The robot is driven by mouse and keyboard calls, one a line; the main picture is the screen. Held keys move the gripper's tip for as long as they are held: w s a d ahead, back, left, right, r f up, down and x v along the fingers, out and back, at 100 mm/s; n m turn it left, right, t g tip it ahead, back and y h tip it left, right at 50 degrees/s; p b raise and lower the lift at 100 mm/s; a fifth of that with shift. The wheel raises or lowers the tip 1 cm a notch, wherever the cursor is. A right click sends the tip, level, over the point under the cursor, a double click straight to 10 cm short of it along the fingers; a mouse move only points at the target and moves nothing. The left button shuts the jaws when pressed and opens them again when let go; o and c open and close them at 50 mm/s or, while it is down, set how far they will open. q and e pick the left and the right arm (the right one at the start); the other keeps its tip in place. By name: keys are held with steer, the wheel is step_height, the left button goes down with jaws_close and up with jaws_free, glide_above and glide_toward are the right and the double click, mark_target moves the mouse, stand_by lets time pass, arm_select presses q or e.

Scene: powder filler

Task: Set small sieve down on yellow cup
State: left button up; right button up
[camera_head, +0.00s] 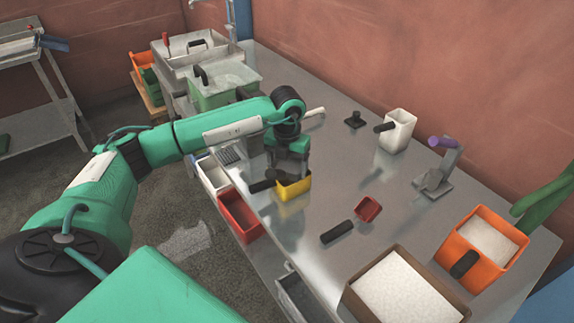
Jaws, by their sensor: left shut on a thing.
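The yellow cup (294,190) stands on the metal table near its left edge. My left gripper (291,165) is directly over the cup, pointing down, with its fingers close to the cup's rim. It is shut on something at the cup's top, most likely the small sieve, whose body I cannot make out. Two dark handles (262,186) stick out to the left of the cup, one a little above the other. I cannot tell whether the sieve touches the rim. My right gripper is not in view.
A red scoop (368,208) with a black handle lies right of the cup. A white cup (398,130) and a grey stand (436,180) are farther back. An orange bin (460,248) and a brown box (352,303) hold white powder. The table between is clear.

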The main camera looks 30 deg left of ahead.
arm_select(q)
steer(key=o, duration=1.1)
step_height(320, 180, up, 14)
steer(key=b, duration=0.3)
steer(key=shift+s+f, duration=0.1)
steer(key=shift+f, duration=0.05)
